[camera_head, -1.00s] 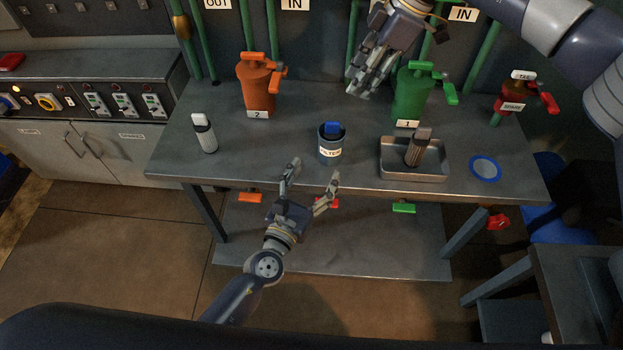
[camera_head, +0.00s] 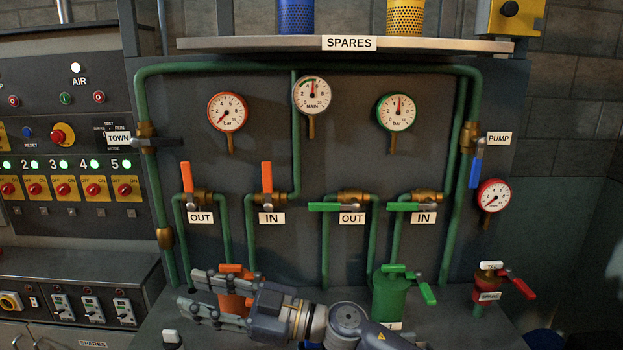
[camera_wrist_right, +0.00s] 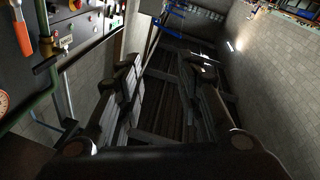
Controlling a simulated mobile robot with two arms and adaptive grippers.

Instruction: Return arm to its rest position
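My right gripper (camera_head: 190,289) is low in the head view, its arm coming in from the right and its fingers pointing left. The fingers are spread with nothing between them. It shows in the right wrist view (camera_wrist_right: 165,68), also open and empty. It overlaps the orange canister (camera_head: 236,303) in the picture; I cannot tell how far apart they are. My right arm (camera_head: 350,325) passes in front of the bench, below the green canister (camera_head: 389,297). My left gripper is not in view.
Pipes with valves and gauges (camera_head: 313,95) cover the wall panel behind the bench. A spares shelf (camera_head: 250,44) juts out above. A control panel (camera_head: 60,130) stands at the left. Most of the bench top is out of view.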

